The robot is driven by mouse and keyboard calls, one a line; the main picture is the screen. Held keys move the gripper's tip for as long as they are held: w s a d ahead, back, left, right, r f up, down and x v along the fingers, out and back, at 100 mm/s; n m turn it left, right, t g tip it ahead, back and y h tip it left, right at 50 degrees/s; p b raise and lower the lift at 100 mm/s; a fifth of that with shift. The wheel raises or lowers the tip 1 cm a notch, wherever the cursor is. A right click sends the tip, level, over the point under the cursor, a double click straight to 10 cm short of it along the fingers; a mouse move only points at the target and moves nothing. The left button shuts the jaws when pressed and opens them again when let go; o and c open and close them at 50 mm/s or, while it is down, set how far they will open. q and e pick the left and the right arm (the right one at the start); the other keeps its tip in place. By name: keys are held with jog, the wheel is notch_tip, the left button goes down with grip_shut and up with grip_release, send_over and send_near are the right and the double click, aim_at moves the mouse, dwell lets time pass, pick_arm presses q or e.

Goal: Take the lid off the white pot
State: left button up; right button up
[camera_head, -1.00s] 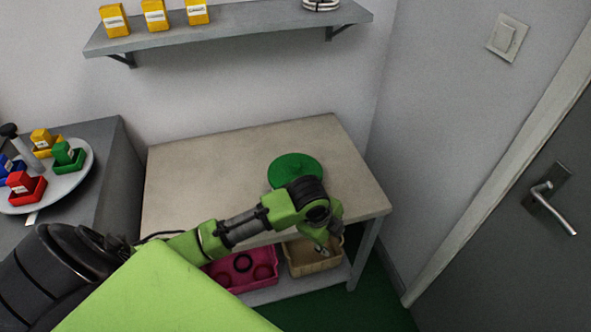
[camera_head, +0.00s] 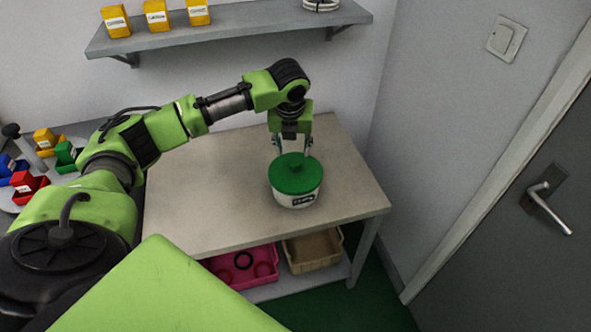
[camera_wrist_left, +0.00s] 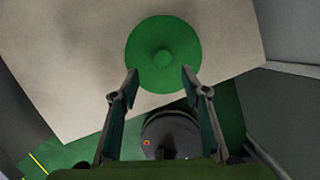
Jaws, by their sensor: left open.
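The white pot (camera_head: 296,200) stands upright on the beige table, with a dark label on its front. In the left wrist view the lid (camera_wrist_left: 163,55) shows from above, just beyond the fingertips. My left gripper (camera_head: 293,149) is open and empty, pointing down above the far side of the lid. My right gripper is not in view.
The table (camera_head: 200,200) is otherwise bare. Below it are a pink bin (camera_head: 232,278) and a tan bin (camera_head: 316,262). A shelf (camera_head: 230,31) with yellow boxes hangs above. A round tray (camera_head: 80,150) with coloured bins is at left, partly hidden by my arm.

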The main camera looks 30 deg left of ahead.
aim_at(295, 162)
pick_arm(q)
jog(key=x, duration=0.3)
jog(key=shift+w+f, duration=0.1)
jog(key=shift+f, duration=0.15)
jog(key=shift+w+f+p, duration=0.15)
jog(key=shift+f+p, duration=0.25)
jog(key=shift+f, duration=0.1)
jog(key=p+x, duration=0.1)
jog(key=x, duration=0.3)
jog(key=shift+w+f, duration=0.2)
jog(key=shift+c, duration=0.2)
jog(key=c, duration=1.1)
